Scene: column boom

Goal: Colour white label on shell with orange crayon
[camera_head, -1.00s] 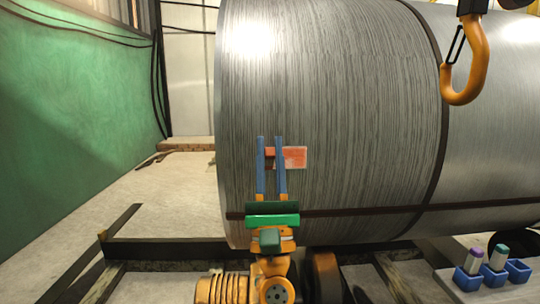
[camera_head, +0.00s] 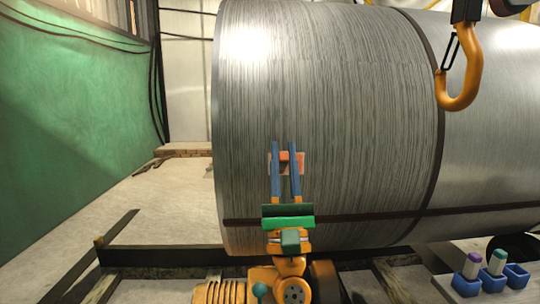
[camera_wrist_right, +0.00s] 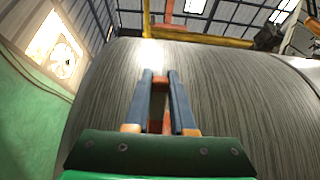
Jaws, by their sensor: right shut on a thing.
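The steel shell (camera_head: 340,110) is a large grey cylinder lying across the head view. The label (camera_head: 302,164) on its lower left part shows orange-red and paler pinkish areas, partly hidden behind my fingers. My right gripper (camera_head: 284,146) is in front of the label, its blue fingers shut on the orange crayon (camera_head: 284,157). The crayon also shows between the fingers in the right wrist view (camera_wrist_right: 158,105). I cannot tell whether its tip touches the label. My left gripper is not in view.
A blue holder (camera_head: 492,279) at the lower right has a purple-topped crayon (camera_head: 473,262), a teal-topped crayon (camera_head: 497,262) and an empty cup. An orange hook (camera_head: 462,85) hangs at the upper right. A dark beam (camera_head: 170,255) runs below the shell.

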